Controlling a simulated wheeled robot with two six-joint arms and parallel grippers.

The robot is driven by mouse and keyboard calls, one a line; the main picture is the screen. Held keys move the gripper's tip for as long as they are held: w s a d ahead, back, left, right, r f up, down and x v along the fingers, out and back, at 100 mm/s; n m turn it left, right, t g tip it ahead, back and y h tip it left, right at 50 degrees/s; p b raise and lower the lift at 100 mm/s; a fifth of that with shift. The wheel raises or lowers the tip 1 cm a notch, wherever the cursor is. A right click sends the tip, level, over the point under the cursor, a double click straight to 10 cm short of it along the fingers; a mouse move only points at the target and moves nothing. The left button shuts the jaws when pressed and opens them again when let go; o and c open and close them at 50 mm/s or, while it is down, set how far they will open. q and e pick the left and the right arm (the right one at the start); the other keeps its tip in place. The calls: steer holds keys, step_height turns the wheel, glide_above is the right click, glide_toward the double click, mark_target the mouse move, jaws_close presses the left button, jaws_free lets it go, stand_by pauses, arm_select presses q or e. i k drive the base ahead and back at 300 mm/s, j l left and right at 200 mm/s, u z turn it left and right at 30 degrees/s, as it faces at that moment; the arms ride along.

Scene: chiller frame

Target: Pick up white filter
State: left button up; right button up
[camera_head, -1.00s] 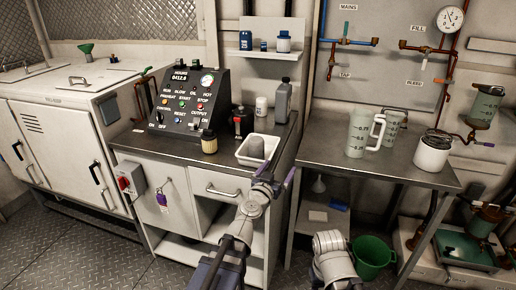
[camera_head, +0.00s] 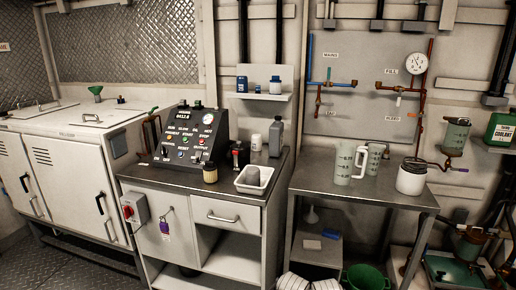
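No object is plainly marked as the white filter. A small white cylinder (camera_head: 256,142) stands at the back of the counter. A pale tan cylinder with a dark top (camera_head: 210,173) stands in front of the control box. A white tray (camera_head: 268,186) on the counter holds a grey rounded object (camera_head: 252,175). A white pot with a wire handle (camera_head: 411,177) stands on the right table. I cannot tell which of these is the filter. Neither of my grippers is in view; only white rounded parts of my arm show at the bottom edge.
The black control box (camera_head: 188,133) stands at the counter's back left, with a grey bottle (camera_head: 276,138) to its right. Clear jugs (camera_head: 345,162) stand on the steel table (camera_head: 325,182). A gap separates counter and table. A green bucket (camera_head: 365,278) is on the floor.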

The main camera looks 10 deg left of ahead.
mark_target(256, 139)
steer(key=i, duration=1.1)
